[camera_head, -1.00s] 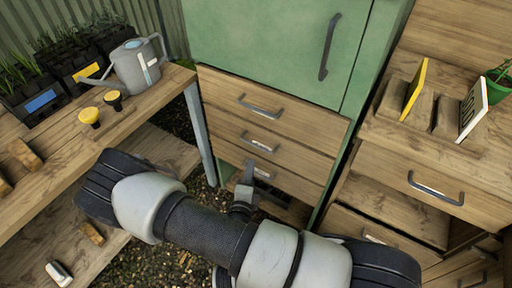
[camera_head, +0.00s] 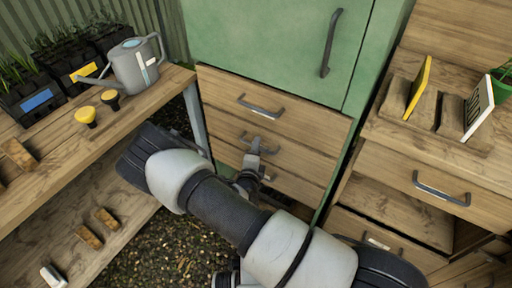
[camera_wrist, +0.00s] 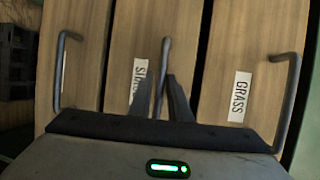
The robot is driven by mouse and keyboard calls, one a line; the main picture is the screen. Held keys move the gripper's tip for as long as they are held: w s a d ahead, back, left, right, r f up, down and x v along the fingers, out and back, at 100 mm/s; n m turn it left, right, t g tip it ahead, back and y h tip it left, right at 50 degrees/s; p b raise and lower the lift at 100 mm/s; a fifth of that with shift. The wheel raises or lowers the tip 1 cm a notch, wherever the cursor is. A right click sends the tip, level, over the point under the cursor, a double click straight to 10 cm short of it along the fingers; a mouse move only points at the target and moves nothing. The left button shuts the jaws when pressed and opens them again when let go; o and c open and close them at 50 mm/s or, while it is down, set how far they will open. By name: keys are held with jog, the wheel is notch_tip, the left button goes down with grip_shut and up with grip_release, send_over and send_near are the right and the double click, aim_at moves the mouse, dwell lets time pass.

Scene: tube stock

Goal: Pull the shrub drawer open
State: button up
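The shrub drawer (camera_head: 290,155) is the middle one of three wooden drawers under the green cabinet, and it looks closed. Its label (camera_wrist: 139,80), partly hidden by a finger, shows in the wrist view. Its grey bar handle (camera_wrist: 164,60) stands in the middle of the wrist view. My gripper (camera_wrist: 160,92) is open at this handle, with one finger on each side and the bar between them. Gaps seem to remain beside the bar; I cannot tell if either finger touches it. In the head view my gripper (camera_head: 254,150) is at the middle drawer.
The drawer labelled GRASS (camera_wrist: 238,97) is on one side, another handled drawer (camera_wrist: 75,80) on the other. A wooden bench (camera_head: 150,105) with a watering can (camera_head: 134,66) stands left. A wooden unit (camera_head: 415,160) stands close on the right.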

grip_shut()
jog(key=s+a+p, duration=0.1)
jog(key=s+a, duration=0.6)
jog(key=s, duration=0.3)
jog(key=s+a+p, duration=0.1)
jog(key=s+a, duration=0.6)
jog(key=s, duration=0.4)
jog(key=shift+s+a+p, duration=0.15)
jog(key=shift+s+p, duration=0.1)
jog(key=shift+p, duration=0.1)
grip_release()
jog(key=p+v, duration=0.1)
jog(key=v, duration=1.6)
jog(key=shift+s+r+p, duration=0.2)
jog(key=shift+p, duration=0.1)
